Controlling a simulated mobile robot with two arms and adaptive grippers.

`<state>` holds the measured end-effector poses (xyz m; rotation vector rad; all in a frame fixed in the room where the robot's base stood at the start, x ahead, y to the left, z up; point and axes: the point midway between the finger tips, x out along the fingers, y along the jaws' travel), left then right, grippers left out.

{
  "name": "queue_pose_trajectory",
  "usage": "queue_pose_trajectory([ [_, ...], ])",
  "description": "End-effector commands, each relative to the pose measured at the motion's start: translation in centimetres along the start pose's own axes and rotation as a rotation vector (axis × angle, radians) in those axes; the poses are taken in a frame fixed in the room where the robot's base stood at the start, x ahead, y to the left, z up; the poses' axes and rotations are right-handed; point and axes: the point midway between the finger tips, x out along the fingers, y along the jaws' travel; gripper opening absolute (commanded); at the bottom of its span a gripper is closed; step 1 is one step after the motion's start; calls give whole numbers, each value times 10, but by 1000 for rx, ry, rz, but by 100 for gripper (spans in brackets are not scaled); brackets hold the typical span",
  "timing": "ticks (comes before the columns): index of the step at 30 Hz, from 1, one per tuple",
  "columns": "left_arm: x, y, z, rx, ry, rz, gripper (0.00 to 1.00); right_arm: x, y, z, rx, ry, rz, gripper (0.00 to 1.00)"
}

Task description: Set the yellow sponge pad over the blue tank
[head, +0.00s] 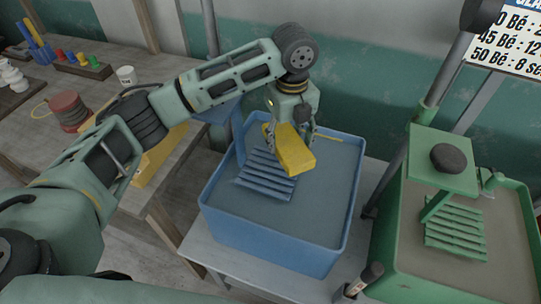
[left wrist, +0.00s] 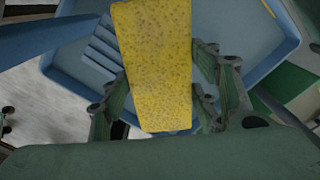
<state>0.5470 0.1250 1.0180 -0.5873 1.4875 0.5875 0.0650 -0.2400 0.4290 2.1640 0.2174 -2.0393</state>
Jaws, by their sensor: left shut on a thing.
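The yellow sponge pad (head: 295,150) is a speckled yellow block held above the blue tank. It fills the middle of the left wrist view (left wrist: 155,65). My left gripper (head: 290,130) points down and is shut on the pad, with a finger on each side of it in the left wrist view (left wrist: 160,95). The blue tank (head: 225,222) is an open box with a blue slatted rack inside and grey contents. The pad hangs over the tank's back middle, near the rack's upper end. My right gripper does not show.
A green tank (head: 385,262) with a green slatted rack and a dark round lump (head: 449,158) on a green plate stands at right. A wooden bench at left holds a white cup (head: 126,76) and a red coil (head: 68,110). A post rises between the tanks.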

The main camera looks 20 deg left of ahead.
Motion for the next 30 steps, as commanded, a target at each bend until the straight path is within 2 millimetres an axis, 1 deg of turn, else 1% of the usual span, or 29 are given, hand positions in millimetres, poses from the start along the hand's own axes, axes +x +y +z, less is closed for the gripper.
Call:
queue_pose_trajectory([
  [1,5,13,2,-2,1,3,28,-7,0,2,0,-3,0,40],
  [4,16,31,2,-1,1,2,28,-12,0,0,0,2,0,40],
  [6,22,39,3,0,0,1,28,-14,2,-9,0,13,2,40],
  [10,28,46,3,1,0,-1,28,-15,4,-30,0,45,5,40],
  [12,34,48,2,0,1,1,28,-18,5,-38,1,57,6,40],
  [14,42,48,2,0,2,2,28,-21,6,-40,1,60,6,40],
  [18,61,47,2,1,1,0,28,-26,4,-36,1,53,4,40],
  [20,66,47,2,2,0,0,28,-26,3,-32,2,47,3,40],
  [25,69,47,3,2,-1,-2,28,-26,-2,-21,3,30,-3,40],
  [30,70,47,3,2,-1,-1,28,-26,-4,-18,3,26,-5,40],
])
